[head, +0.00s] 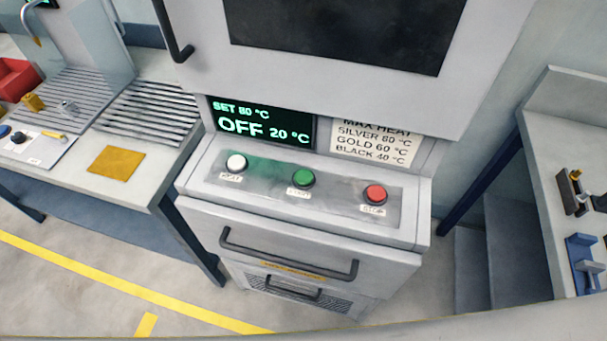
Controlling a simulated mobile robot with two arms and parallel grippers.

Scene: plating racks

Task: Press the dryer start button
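The dryer (330,222) stands in the middle of the head view, with a sloped control panel on its front. On the panel sit a white button (236,162) at left, a green button (303,179) in the middle and a red button (375,194) at right. The label under the green one looks like START and the one under the red one STOP; the white one's label is hard to read. The display (262,125) reads SET 80 °C, OFF, 20 °C. Neither of my grippers is in view.
A sign (373,143) lists maximum heat for silver, gold and black. A drawer handle (287,256) juts out below the panel. A bench with a yellow cloth (117,163) and red bin (17,79) stands left. Another bench (560,150) stands right.

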